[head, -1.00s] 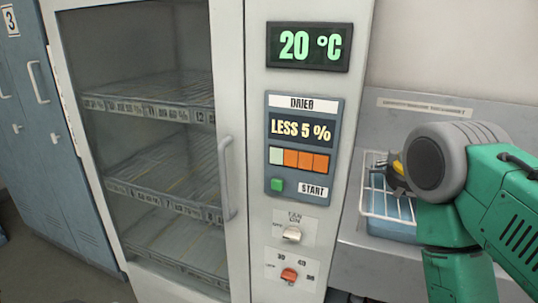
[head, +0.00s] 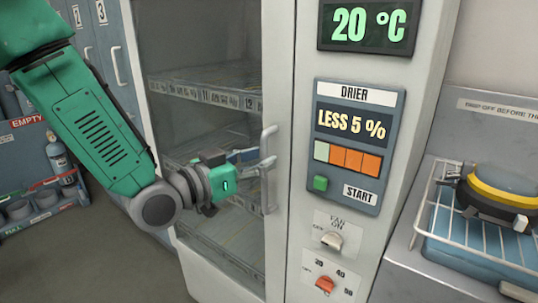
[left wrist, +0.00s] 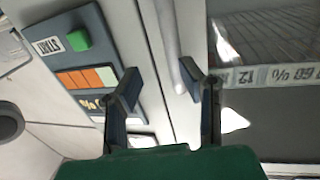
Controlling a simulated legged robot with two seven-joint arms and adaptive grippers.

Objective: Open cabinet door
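The drying cabinet has a glass door (head: 205,45) in a pale frame, and the door looks closed. Its grey vertical handle (head: 268,196) is on the right side of the door. My left gripper (head: 262,165) is at the handle, with its fingers pointing right toward it. In the left wrist view the gripper (left wrist: 160,78) has its two fingers apart. The handle (left wrist: 172,35) appears between or just beyond the fingertips; contact cannot be told. My right gripper is not in view.
A control panel (head: 357,146) with display and switches stands right of the door. A wire rack (head: 475,232) holding a round black and yellow part (head: 498,192) is on the right counter. Grey-blue lockers (head: 98,55) and a small cylinder (head: 58,152) are at left.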

